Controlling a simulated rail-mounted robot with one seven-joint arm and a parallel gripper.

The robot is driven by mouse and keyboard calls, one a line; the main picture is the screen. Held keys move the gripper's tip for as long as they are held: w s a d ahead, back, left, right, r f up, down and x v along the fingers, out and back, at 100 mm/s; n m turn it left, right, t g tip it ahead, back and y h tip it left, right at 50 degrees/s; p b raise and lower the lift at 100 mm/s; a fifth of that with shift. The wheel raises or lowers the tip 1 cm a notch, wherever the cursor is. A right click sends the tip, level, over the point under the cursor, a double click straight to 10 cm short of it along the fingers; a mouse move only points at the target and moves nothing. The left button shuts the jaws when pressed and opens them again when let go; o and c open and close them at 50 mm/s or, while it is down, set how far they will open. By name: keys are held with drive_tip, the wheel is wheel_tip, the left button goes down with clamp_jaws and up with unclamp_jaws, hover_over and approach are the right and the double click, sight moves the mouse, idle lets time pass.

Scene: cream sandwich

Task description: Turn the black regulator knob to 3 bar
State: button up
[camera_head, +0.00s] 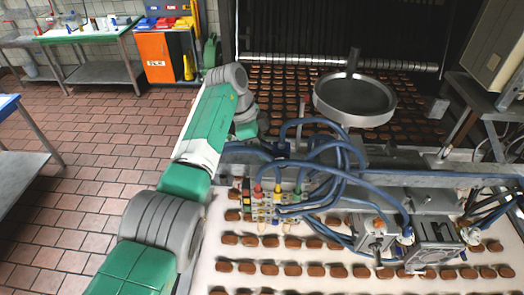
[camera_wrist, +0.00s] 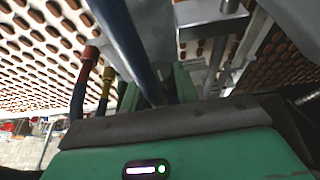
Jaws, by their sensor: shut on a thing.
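My gripper (camera_head: 248,130) points down at the end of the green and grey arm, behind the small valve panel with coloured fittings (camera_head: 277,190). In the wrist view its green housing (camera_wrist: 190,152) and dark edge fill the lower part. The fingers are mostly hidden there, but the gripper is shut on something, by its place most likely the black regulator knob. The knob itself and its pressure reading cannot be made out in either view. A red fitting (camera_wrist: 91,52) and a yellow fitting (camera_wrist: 108,75) on hoses stand just left of the gripper.
Blue hoses (camera_head: 340,150) loop close around the gripper, and one crosses the wrist view. A round steel pan (camera_head: 354,98) stands to the right. The white conveyor (camera_head: 235,248) carries rows of brown biscuits. The tiled floor (camera_head: 85,190) at left is free.

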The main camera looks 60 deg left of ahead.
drive_tip(key=o, duration=1)
drive_tip(key=shift+c, duration=0.2)
drive_tip(key=b+v, duration=0.2)
drive_tip(key=v, duration=0.5)
drive_tip(key=shift+r, duration=0.35)
drive_tip(key=shift+s+a, duration=0.1)
drive_tip(key=shift+s, duration=0.05)
